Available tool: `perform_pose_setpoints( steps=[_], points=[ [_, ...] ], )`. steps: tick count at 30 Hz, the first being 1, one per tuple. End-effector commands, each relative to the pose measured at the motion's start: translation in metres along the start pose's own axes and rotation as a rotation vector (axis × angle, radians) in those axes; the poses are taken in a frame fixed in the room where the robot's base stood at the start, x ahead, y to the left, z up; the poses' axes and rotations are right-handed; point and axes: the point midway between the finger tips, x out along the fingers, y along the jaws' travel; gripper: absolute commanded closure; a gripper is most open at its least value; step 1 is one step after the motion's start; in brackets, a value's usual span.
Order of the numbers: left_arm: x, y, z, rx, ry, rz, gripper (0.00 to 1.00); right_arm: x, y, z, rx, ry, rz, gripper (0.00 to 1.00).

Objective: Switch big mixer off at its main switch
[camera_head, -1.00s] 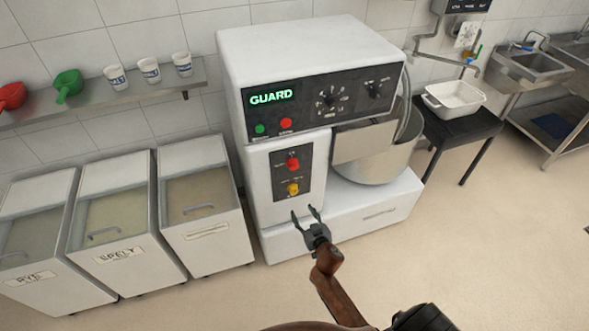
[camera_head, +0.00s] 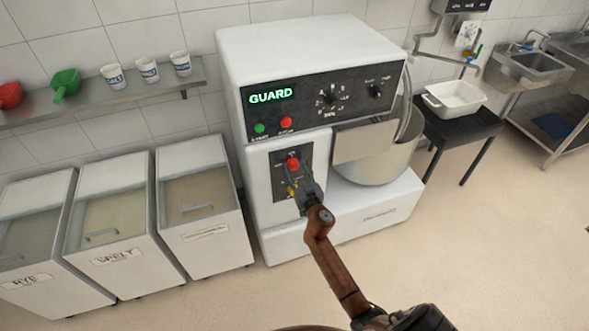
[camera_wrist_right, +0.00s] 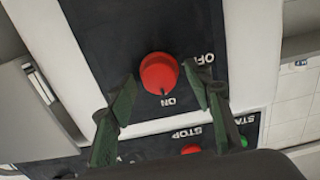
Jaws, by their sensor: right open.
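The big mixer (camera_head: 300,60) is a white machine with a lit green GUARD display (camera_head: 272,94). Its main switch, a red rotary knob (camera_head: 293,164), sits on a dark plate on the lower front. In the right wrist view the knob (camera_wrist_right: 159,73) shows its dark pointer mark at ON; OFF is printed to the side. My right gripper (camera_head: 301,178) is open in front of the plate, its fingers on either side of the knob in the wrist view. I cannot tell whether they touch it. My left gripper is not in view.
A green button (camera_head: 260,128) and a red button (camera_head: 286,122) are on the upper panel. The steel bowl (camera_head: 378,165) stands right of the switch plate. Flour bins (camera_head: 205,240) stand at left. The floor in front is clear.

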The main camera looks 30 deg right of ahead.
Motion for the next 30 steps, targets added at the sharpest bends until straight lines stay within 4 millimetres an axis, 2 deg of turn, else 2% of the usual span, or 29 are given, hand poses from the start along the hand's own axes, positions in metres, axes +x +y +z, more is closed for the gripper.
perform_pose_setpoints(
  steps=[7, 25, 30],
  points=[
    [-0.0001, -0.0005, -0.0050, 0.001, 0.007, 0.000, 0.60, 0.0007, 0.0002, -0.0001, 0.000, 0.000, 0.000, 0.53],
    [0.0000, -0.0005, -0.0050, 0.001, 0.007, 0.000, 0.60, 0.0004, 0.0001, 0.0002, 0.000, -0.001, 0.000, 0.94],
    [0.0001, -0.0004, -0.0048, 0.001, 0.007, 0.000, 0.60, 0.0004, 0.0001, 0.0003, -0.008, -0.001, 0.000, 0.94]
  ],
)
